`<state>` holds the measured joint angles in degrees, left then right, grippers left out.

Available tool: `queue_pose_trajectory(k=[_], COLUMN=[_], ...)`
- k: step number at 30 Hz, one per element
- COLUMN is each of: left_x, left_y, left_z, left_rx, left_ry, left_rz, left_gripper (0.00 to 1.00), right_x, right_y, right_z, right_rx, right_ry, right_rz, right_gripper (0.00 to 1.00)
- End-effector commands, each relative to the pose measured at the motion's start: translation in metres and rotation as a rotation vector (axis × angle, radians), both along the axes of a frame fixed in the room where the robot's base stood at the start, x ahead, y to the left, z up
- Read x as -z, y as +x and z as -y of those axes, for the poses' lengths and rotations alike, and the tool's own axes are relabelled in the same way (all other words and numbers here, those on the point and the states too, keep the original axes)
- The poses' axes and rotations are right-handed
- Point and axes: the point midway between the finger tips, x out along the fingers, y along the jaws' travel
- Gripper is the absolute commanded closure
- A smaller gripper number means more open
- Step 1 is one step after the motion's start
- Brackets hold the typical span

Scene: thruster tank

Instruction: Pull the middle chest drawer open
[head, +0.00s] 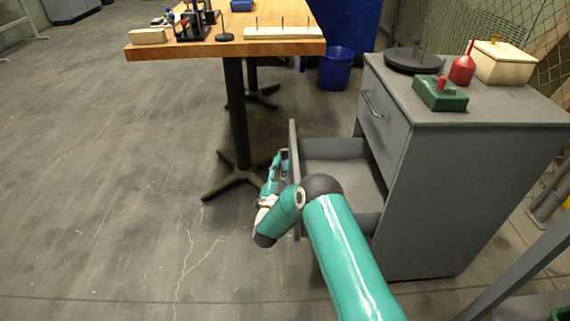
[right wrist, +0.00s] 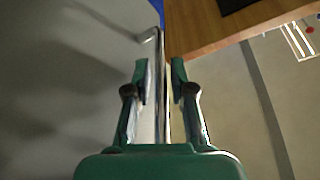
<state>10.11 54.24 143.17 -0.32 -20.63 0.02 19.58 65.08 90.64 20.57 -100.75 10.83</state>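The grey chest (head: 425,190) stands at the right in the head view. Its top drawer (head: 378,125) is shut, with a metal handle. The drawer below, the middle drawer (head: 335,148), is pulled well out to the left and looks empty. My right gripper (head: 279,168) is at the outer face of this drawer's front panel. My right forearm hides part of the drawer and the chest's lower front. My left gripper is not in view.
A wooden table (head: 225,48) on a dark pedestal stands beyond the drawer. A blue bin (head: 337,70) is behind. A black round base (head: 413,60), green block (head: 440,94), red bottle (head: 462,70) and pale box (head: 503,62) sit on the chest. Floor at left is clear.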

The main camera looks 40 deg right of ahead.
Motion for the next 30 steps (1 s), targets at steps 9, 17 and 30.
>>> queue_pose_trajectory(k=[9,17,30], left_x=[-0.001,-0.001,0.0], left_y=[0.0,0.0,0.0], left_z=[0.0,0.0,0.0], left_rx=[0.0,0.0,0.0], left_ry=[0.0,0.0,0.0], left_rz=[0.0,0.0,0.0], left_gripper=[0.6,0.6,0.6], right_x=[0.005,0.019,0.025], right_y=[-0.009,-0.033,-0.046], right_z=[-0.012,-0.042,-0.056], right_rx=[-0.003,-0.004,0.0], right_ry=[0.0,0.001,0.0], right_rz=[-0.001,-0.004,0.0], right_gripper=[0.77,0.77,0.77])
